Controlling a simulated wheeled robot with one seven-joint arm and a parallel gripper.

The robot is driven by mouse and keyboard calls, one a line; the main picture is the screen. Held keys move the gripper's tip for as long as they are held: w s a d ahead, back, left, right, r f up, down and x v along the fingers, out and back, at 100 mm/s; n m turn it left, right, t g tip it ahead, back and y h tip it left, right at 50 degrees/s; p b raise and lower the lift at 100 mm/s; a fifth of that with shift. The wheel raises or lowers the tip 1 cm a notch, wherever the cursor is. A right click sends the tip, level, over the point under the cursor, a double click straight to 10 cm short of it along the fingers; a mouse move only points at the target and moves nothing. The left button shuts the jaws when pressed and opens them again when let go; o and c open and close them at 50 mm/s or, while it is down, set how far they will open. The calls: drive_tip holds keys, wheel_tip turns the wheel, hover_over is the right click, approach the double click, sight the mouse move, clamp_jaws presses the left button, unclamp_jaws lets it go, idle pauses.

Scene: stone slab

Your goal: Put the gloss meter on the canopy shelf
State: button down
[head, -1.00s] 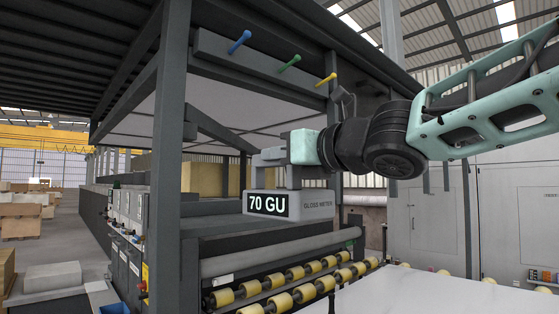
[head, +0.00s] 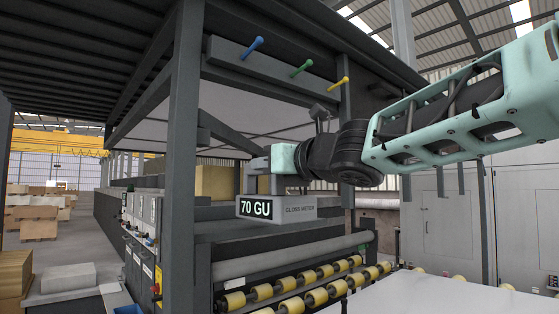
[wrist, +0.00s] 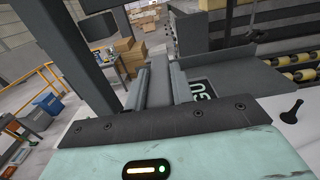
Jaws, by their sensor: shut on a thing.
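The gloss meter (head: 292,209) is a grey box with a black "70 GU" display. It hangs level, clear of any surface, in front of the roller machine. My gripper (head: 266,186) is shut on its top handle. In the wrist view, my gripper's fingers (wrist: 160,85) reach down to the gloss meter (wrist: 203,87), whose display is partly hidden. The dark canopy (head: 80,60) spans the upper left on grey posts. I cannot tell which surface under it is the shelf. The arm covers part of the machine behind.
A grey post (head: 183,150) stands left of the meter. Blue, green and yellow pegs (head: 301,69) stick out from a grey beam above. Yellow rollers (head: 290,284) and a white slab (head: 430,295) lie below. A control cabinet (head: 140,215) stands at left.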

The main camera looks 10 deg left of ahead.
drive_tip(key=f+p+x, duration=0.2)
drive_tip(key=p+x, duration=0.3)
drive_tip(key=x, duration=0.9)
drive_tip(key=shift+w+a+p, duration=0.2)
drive_tip(key=shift+w+p, duration=0.05)
drive_tip(key=shift+p, duration=0.1)
drive_tip(key=c, duration=1.1)
unclamp_jaws()
drive_tip(key=b+v, duration=1.1)
drive_tip(key=v, duration=0.6)
drive_tip(key=shift+s+d+f, duration=0.15)
drive_tip(key=shift+s, duration=0.05)
drive_tip(key=shift+s, duration=0.1)
